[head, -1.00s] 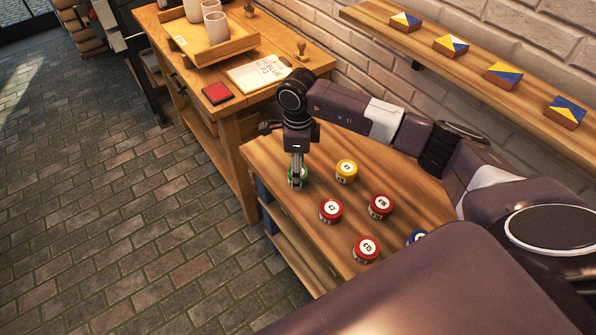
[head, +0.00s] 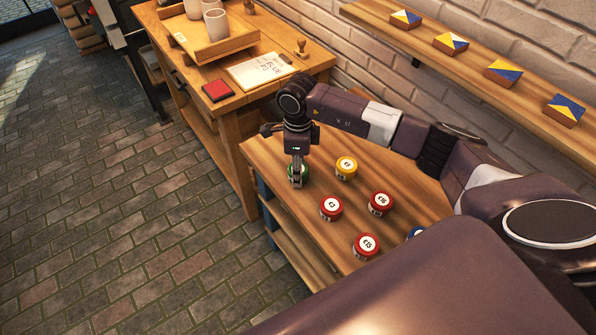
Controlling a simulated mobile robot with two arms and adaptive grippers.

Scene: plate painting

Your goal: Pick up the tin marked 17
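A green tin (head: 304,175) stands near the far-left corner of the wooden bench, largely covered by my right gripper (head: 297,182). The gripper points straight down with its fingers at the tin. I cannot see its label, nor whether the fingers are closed on it. A yellow tin (head: 346,169) stands to its right, its number too small to read surely. Red tins appear to read 3 (head: 331,209), 16 (head: 380,204) and 15 (head: 366,247). A blue tin (head: 415,233) is mostly hidden behind my own body. No 17 is readable. My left gripper is not in view.
A second table holds a wooden tray (head: 222,50) with cups, a red pad (head: 217,91), a paper sheet (head: 262,71) and a stamp (head: 301,48). A wall shelf (head: 475,67) carries several blue, yellow and white painted blocks. The floor at left is clear.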

